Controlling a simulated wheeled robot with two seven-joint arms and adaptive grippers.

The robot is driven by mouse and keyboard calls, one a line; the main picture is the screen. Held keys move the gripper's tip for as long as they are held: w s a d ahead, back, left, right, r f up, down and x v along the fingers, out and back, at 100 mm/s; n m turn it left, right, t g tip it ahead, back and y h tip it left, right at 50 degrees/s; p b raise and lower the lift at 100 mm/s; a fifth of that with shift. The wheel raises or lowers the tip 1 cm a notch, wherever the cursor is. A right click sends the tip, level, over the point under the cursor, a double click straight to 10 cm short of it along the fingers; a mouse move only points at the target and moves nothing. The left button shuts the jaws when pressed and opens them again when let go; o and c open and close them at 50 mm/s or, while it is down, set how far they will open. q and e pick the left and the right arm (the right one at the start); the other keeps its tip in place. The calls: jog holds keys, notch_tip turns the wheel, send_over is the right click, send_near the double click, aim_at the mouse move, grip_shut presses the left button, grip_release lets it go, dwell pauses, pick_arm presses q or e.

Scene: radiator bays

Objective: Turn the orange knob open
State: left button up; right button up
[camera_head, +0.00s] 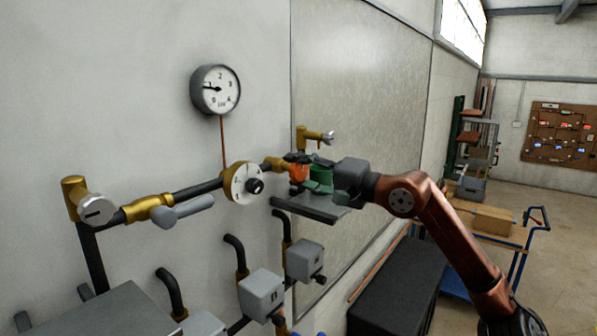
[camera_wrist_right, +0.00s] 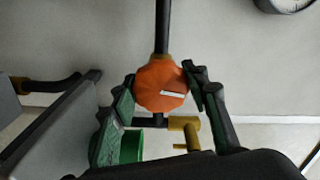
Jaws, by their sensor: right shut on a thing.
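The orange knob (camera_head: 299,172) sits at the right end of the brass pipe fitting on the wall. In the right wrist view the orange knob (camera_wrist_right: 161,86) is faceted, with a white mark pointing right. My right gripper (camera_head: 297,165) reaches in from the right and is shut on the orange knob. In the wrist view the fingers of my right gripper (camera_wrist_right: 160,92) lie on both sides of the knob, with green pads. Part of the knob is hidden by the fingers in the head view. My left gripper is not in view.
A brass dial valve (camera_head: 243,183) is left of the knob, below a round gauge (camera_head: 215,90). A grey shelf (camera_head: 311,207) lies just under the gripper. A dark box (camera_head: 398,287) and blue cart (camera_head: 515,240) stand right.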

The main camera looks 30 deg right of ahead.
jog(key=shift+n, duration=0.9)
jog(key=o, duration=1.2)
jog(key=shift+c, duration=0.2)
jog(key=shift+d, duration=0.1)
jog(key=shift+s+d+f, duration=0.1)
jog(key=shift+s+d, duration=0.15)
jog(key=shift+s, duration=0.3)
jog(key=v, duration=1)
jog(key=shift+s, duration=0.4)
